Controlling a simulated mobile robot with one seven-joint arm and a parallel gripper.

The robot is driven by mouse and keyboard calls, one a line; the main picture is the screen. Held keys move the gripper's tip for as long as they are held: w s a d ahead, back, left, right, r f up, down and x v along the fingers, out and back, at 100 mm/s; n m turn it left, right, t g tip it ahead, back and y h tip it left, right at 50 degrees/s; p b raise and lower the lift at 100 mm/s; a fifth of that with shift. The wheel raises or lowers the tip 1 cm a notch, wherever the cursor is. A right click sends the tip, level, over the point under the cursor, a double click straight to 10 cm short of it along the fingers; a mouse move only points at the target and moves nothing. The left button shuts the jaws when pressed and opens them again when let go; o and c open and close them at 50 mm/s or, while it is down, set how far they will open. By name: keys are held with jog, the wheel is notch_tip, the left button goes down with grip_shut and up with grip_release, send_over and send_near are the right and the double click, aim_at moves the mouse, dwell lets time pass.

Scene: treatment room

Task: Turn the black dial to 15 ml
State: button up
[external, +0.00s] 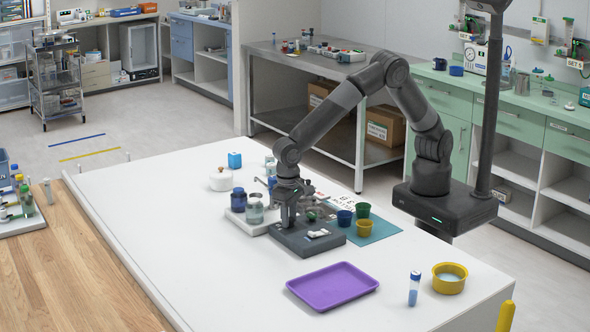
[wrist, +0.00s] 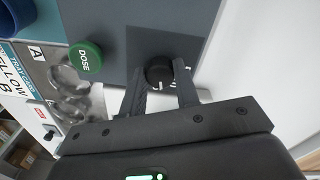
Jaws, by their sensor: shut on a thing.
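The black dial (wrist: 158,72) sits on the dark grey box, with white marks around its edge in the wrist view. My gripper (wrist: 160,85) is around the dial, one finger on each side, shut on it. In the external view my gripper (external: 287,222) points down at the left part of the grey box (external: 325,241), and it hides the dial there. A green DOSE button (wrist: 85,58) is to the left of the dial in the wrist view. The marks are too small to read, so I cannot tell the dial's setting.
Jars (external: 254,211) on a white base stand just left of the box. Blue, green and yellow cups (external: 362,228) stand on a teal mat to its right. A purple tray (external: 333,287), a blue vial (external: 414,289) and a yellow bowl (external: 449,287) are in front. The white table's left front is clear.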

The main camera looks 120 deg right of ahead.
jog(key=shift+m, duration=1.2)
jog(key=o, duration=1)
jog(key=shift+c, duration=0.2)
notch_tip(320, 180, up, 11)
jog(key=shift+w, duration=0.2)
jog(key=shift+f, duration=0.1)
